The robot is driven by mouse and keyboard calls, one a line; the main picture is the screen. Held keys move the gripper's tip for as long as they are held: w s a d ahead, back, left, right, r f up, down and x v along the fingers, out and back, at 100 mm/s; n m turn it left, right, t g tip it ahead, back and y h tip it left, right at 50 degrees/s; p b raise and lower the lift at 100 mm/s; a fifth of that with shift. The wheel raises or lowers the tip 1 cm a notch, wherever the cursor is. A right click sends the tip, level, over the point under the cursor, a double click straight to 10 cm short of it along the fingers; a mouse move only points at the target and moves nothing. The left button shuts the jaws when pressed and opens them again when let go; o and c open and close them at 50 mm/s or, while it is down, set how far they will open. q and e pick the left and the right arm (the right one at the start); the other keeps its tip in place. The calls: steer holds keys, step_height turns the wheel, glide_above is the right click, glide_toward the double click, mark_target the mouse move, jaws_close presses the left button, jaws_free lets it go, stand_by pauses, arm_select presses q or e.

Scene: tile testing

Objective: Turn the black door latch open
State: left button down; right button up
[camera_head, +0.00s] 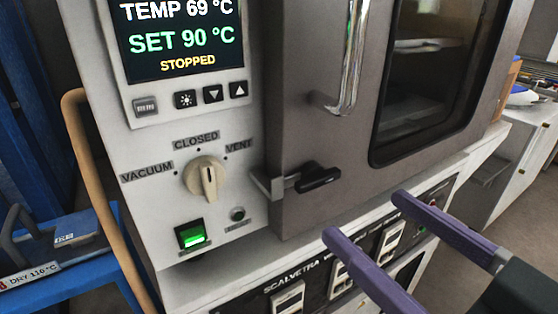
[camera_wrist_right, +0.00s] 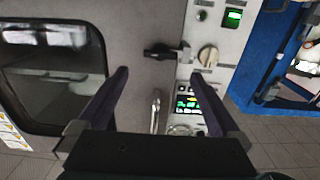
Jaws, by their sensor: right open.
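The black door latch (camera_head: 318,178) sits low on the left edge of the grey oven door (camera_head: 300,130). Its handle points right, roughly level, away from a metal catch (camera_head: 268,186) at the door's edge. The latch also shows in the right wrist view (camera_wrist_right: 158,51), just beyond and between the fingertips. My right gripper (camera_head: 365,216) has purple fingers spread wide and empty. In the head view it is to the lower right of the latch, apart from it. In the right wrist view its fingers (camera_wrist_right: 160,74) point toward the door. My left gripper is in neither view.
A chrome door handle (camera_head: 349,60) stands above the latch. A cream knob (camera_head: 204,177) and a lit green switch (camera_head: 190,236) are to the left, below the display (camera_head: 182,40). A lower panel (camera_head: 310,276) with switches runs under the door. A blue cart (camera_head: 70,262) stands left.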

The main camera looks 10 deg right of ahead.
mark_target(322, 179)
steer(key=x, duration=0.7)
steer(key=shift+w, duration=0.1)
steer(key=c, duration=1.3)
